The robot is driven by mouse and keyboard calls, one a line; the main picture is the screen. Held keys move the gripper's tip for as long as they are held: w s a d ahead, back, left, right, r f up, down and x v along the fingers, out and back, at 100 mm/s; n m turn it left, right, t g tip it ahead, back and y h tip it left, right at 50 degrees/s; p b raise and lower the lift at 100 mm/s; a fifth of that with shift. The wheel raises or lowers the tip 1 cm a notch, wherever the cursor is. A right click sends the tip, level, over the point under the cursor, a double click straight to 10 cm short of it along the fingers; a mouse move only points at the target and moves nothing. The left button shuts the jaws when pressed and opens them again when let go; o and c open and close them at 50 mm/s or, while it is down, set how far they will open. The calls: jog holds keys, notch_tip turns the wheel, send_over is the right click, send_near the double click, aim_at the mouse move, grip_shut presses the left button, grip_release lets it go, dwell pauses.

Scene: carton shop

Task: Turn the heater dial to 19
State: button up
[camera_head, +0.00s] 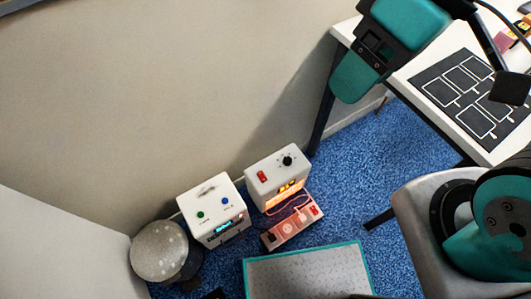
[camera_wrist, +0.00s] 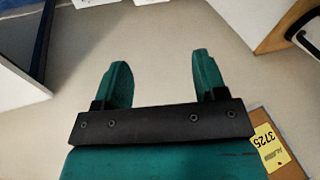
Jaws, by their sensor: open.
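The heater (camera_head: 262,177) is a white box on the blue carpet against the wall, low in the middle of the head view. Its black dial (camera_head: 287,160) is on the top face, beside a red switch (camera_head: 262,176). A small orange display (camera_head: 288,187) glows on its front; its figures and the dial's setting are too small to read. My gripper (camera_wrist: 159,65) is open and empty in the wrist view, with two teal fingers apart. The heater and dial do not show in the wrist view, so my gripper is not at the dial.
A power strip (camera_head: 292,229) lies in front. A white table (camera_head: 402,77) stands at right.

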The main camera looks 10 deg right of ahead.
jog(key=w+f+m+h+b, duration=0.1)
jog(key=w+f+m+b, duration=0.2)
jog(key=w+f+b, duration=0.35)
jog(key=w+f+m+b, duration=0.2)
jog(key=w+f+b, duration=0.2)
jog(key=f+b, duration=0.6)
jog(key=w+f+m+h+b, duration=0.1)
jog(key=w+f+m+b, duration=0.2)
jog(key=w+f+b, duration=0.55)
jog(key=m+h+b, duration=0.2)
jog(key=m+b, duration=0.6)
jog(key=b, duration=1)
send_over(288, 159)
notch_tip(288, 159, down, 37)
notch_tip(288, 159, down, 16)
jog(key=b, duration=0.8)
jog(key=shift+w+r, duration=0.1)
jog(key=shift+c, duration=0.2)
jog(key=c, duration=0.9)
